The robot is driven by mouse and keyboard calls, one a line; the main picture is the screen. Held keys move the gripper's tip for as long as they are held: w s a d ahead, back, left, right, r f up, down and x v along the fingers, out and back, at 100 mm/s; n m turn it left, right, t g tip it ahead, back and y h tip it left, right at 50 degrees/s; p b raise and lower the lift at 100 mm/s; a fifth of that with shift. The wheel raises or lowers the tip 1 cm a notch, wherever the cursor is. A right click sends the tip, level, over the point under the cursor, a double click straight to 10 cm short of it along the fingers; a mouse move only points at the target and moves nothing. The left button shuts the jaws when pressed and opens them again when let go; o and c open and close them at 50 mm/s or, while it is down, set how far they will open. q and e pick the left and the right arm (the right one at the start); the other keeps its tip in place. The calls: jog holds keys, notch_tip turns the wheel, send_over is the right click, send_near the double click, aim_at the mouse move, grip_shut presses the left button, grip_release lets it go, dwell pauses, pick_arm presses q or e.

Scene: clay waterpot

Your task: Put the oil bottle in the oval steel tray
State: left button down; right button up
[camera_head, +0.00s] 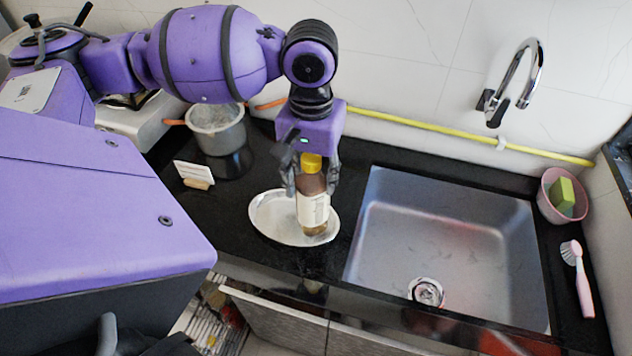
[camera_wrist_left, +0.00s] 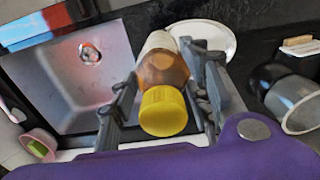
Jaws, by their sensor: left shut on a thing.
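The oil bottle (camera_head: 313,208) has a yellow cap, a brown body and a pale label. My left gripper (camera_head: 312,182) is shut on its upper part and holds it upright. In the head view the bottle's lower end appears over the right part of the oval steel tray (camera_head: 264,222); I cannot tell whether it touches the tray. In the left wrist view, the bottle (camera_wrist_left: 163,72) is between the fingers of the left gripper (camera_wrist_left: 160,90), cap toward the camera. The tray (camera_wrist_left: 222,38) shows partly behind the fingers. My right gripper is not in view.
The steel sink (camera_head: 450,235) lies to the right of the tray. A metal pot (camera_head: 217,130) stands at the back left, near a small white card holder (camera_head: 194,175). A pink bowl with a sponge (camera_head: 563,195) and a brush (camera_head: 578,275) are at the far right.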

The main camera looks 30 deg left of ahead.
pick_arm(q)
jog(key=w+a+f+b, duration=0.1)
jog(key=w+a+f, duration=0.1)
jog(key=w+f, duration=0.3)
notch_tip(320, 180, down, 4)
jog(key=shift+a+f, duration=0.1)
jog(key=shift+f, duration=0.05)
dwell(0.3)
jog(key=c, duration=1.2)
grip_release()
jog(key=shift+o, duration=1.1)
